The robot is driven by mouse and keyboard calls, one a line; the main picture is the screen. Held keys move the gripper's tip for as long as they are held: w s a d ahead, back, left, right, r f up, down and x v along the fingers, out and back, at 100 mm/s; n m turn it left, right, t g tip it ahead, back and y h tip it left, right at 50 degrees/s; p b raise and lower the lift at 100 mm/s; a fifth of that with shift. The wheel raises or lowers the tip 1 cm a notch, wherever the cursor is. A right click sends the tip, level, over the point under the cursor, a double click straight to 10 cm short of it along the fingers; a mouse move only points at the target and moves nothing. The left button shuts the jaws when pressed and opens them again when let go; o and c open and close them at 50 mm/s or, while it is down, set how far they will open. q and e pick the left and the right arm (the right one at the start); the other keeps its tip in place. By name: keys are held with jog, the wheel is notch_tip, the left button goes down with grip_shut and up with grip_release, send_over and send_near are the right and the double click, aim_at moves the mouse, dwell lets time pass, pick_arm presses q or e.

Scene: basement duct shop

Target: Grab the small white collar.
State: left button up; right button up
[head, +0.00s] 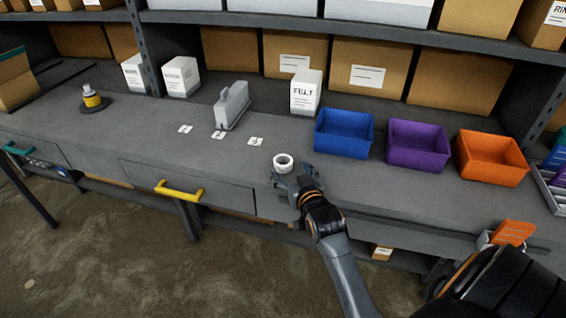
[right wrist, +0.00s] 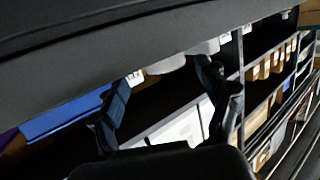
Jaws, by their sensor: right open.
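The small white collar (head: 283,162) is a short ring standing on the grey bench top near its front edge, left of the blue bin. My right gripper (head: 296,181) is just in front of it in the head view, open and empty. The collar is just beyond the fingers; I cannot tell whether they touch it. In the right wrist view the two dark fingers (right wrist: 165,92) are spread apart. Pale shapes show between them, but I cannot tell for sure which is the collar. My left gripper is not in view.
A blue bin (head: 343,133), a purple bin (head: 417,145) and an orange bin (head: 492,158) stand to the right. A white FELT box (head: 305,95) and a grey block-like holder (head: 231,106) stand behind. A drawer with a yellow handle (head: 179,190) is below.

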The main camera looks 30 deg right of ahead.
aim_at(286, 167)
jog(key=shift+w, duration=0.6)
jog(key=p+x, duration=0.1)
jog(key=x, duration=0.3)
jog(key=shift+w+a+f, duration=0.1)
jog(key=shift+w, duration=0.05)
jog(key=c, duration=1.1)
